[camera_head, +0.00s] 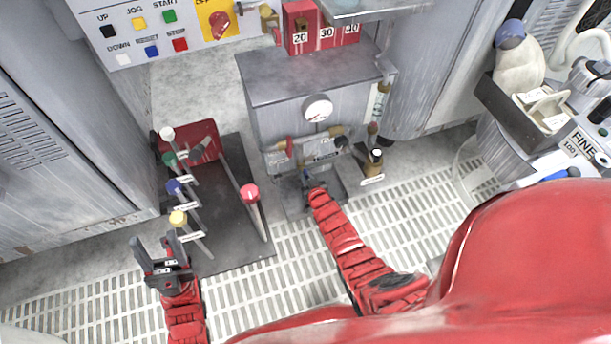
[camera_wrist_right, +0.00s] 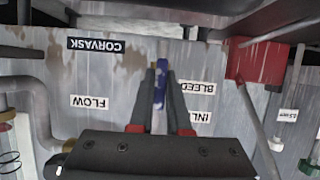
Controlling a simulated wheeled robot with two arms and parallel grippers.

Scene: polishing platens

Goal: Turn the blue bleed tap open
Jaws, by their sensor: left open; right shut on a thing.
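The blue bleed tap (camera_wrist_right: 161,88) shows in the right wrist view as a narrow blue handle, upright in that picture. It stands beside the upside-down BLEED label (camera_wrist_right: 196,87) on a grey, worn panel. My right gripper (camera_wrist_right: 162,78) is shut on the tap, one dark finger on each side. In the head view my right gripper (camera_head: 308,182) is at the low front of the grey cabinet and mostly hides the tap. My left gripper (camera_head: 158,256) is open and empty over the grating, at the lower left.
Levers with red, green, blue and yellow knobs (camera_head: 175,187) stand on a dark plate near my left gripper. The grey cabinet (camera_head: 285,110) carries a round gauge (camera_head: 318,108) and pipes above the tap. A red box (camera_wrist_right: 250,60) and a FLOW label (camera_wrist_right: 89,102) flank it.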

